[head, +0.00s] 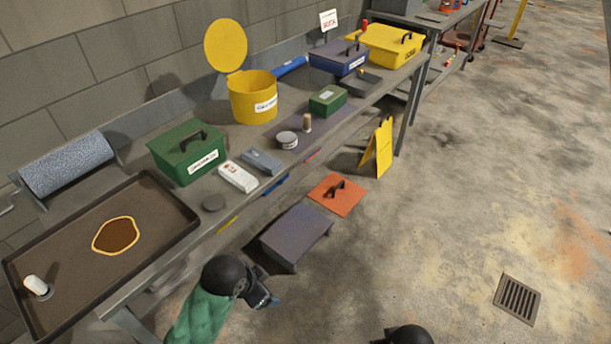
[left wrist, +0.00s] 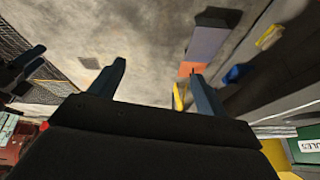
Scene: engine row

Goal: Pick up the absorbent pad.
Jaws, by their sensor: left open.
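I cannot tell for sure which thing is the absorbent pad. A flat grey-blue block (head: 262,162) lies on the bench beside a white labelled packet (head: 238,177). A speckled grey roll (head: 68,163) lies at the bench's left end. A dark tray (head: 175,192) holds a brown puddle (head: 117,236) with a yellow rim. My left gripper (head: 268,297) is out in front of the bench, apart from these things. In the left wrist view its fingers (left wrist: 158,85) are spread with nothing between them. What looks like my right gripper (left wrist: 25,68) is at that view's left edge; its opening is unclear.
A green box (head: 187,152), a yellow lidded bucket (head: 252,97) and a small green box (head: 327,99) stand on the bench. A purple step (head: 296,235), an orange handled plate (head: 337,195) and a yellow sign (head: 379,148) are on the floor. Floor to the right is clear around a drain (head: 517,298).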

